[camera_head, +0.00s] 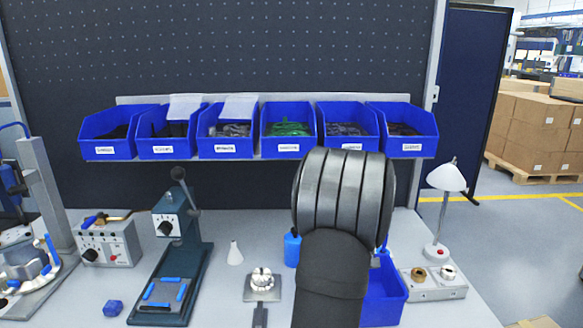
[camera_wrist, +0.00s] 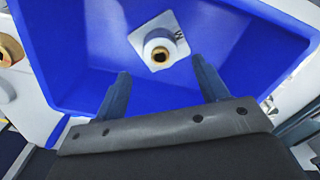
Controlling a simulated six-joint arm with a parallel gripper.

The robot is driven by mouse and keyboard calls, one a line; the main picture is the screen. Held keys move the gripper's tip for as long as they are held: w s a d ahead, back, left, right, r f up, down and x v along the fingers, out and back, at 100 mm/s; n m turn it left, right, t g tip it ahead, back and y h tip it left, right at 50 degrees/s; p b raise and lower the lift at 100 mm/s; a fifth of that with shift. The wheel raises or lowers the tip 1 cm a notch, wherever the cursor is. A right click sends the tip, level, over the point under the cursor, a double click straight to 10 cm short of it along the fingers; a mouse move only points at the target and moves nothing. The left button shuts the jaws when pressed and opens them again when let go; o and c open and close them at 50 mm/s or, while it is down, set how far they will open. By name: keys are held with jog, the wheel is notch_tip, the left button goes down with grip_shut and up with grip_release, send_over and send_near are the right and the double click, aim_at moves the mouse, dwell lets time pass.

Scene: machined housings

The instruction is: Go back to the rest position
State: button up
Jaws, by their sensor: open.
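My gripper (camera_wrist: 160,92) shows in the wrist view with its two fingers wide apart and nothing between them. It is over a blue bin (camera_wrist: 75,50). In the bin lies a white housing with a brass-coloured bore (camera_wrist: 159,50) on a pale square base, just beyond my fingertips. In the head view my arm covers the middle right of the bench and hides my gripper. The same blue bin (camera_head: 388,300) shows partly to the right of my arm.
Several blue bins (camera_head: 287,134) stand on a shelf at the back. A lever press (camera_head: 172,250), a grey control box (camera_head: 105,240) and a small fixture (camera_head: 262,282) stand left of my arm. A lamp (camera_head: 440,205) and a block with two round parts (camera_head: 432,282) stand right.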

notch_tip(320, 180, down, 7)
jog(key=shift+r, duration=0.15)
notch_tip(320, 180, up, 3)
jog(key=shift+r, duration=0.55)
jog(key=shift+f, duration=0.1)
